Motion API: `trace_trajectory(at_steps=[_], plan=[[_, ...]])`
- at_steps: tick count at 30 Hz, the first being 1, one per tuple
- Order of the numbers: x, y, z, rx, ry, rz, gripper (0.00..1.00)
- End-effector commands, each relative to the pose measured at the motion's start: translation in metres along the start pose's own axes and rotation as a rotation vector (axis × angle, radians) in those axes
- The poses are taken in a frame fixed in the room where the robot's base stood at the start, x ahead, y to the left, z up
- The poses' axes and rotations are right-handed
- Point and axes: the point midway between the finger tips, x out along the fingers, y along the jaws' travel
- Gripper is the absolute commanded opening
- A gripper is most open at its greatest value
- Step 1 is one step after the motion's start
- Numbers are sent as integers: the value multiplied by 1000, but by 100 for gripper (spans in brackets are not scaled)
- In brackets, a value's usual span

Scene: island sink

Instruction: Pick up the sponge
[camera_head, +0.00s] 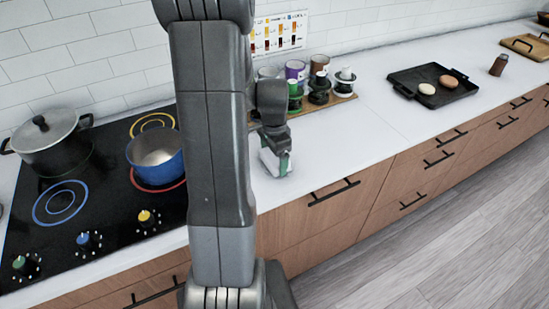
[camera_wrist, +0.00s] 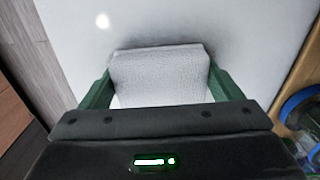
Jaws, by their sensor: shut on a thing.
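The sponge (camera_wrist: 160,74) is a light grey, textured block in the wrist view, between the two green fingers of my gripper (camera_wrist: 162,82). My gripper is shut on it, with a finger against each side. In the head view my gripper (camera_head: 277,160) is over the white counter, right of my arm, with the pale sponge (camera_head: 272,163) at its tips. A dark shadow lies beside the sponge on the counter. I cannot tell whether the sponge touches the counter.
A wooden tray (camera_head: 345,98) with several jars stands behind my gripper. A black cooktop (camera_head: 100,215) with a lidded pot (camera_head: 50,150) and a blue pot (camera_head: 155,160) is at left. A black tray (camera_head: 402,88) with two roundish items is at right. The counter between is clear.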

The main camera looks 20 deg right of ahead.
Motion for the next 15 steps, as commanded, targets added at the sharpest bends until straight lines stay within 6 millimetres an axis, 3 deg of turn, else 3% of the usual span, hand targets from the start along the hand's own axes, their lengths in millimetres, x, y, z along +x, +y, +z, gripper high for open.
trace_trajectory(at_steps=[5,15], plan=[[-12,-1,0,0,2,-3,64],[-76,-1,0,0,3,-5,64]])
